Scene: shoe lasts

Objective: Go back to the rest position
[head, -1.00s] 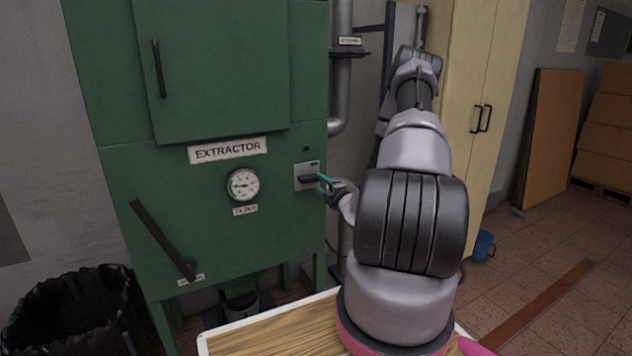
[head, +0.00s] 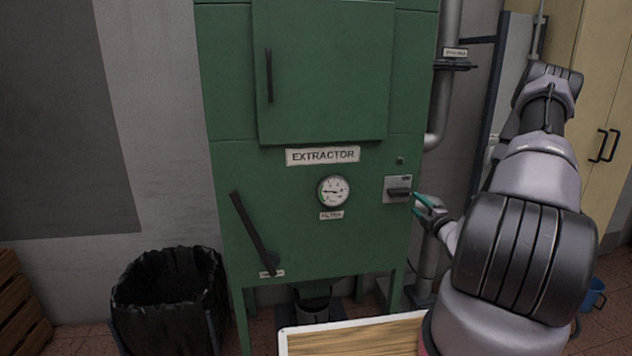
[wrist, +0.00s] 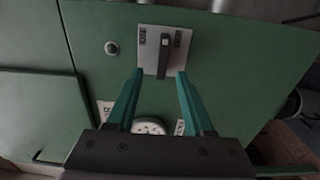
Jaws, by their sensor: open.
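My gripper (head: 418,204) is in front of the right side of the green extractor cabinet (head: 300,230), close to a grey switch plate (head: 391,183) with a dark handle (head: 399,192). In the wrist view my gripper (wrist: 160,80) has its two teal fingers spread apart with nothing between them. The switch handle (wrist: 163,52) lies just beyond the fingertips there, and the fingers appear clear of it. My arm reaches up along the right of the head view and bends down to the gripper.
A round gauge (head: 333,191) and a long black lever (head: 254,233) are on the cabinet front. A black-lined bin (head: 170,290) stands at the lower left. A wooden board (head: 350,337) is low in front. A vertical pipe (head: 447,90) and a blue bucket (head: 593,294) are at the right.

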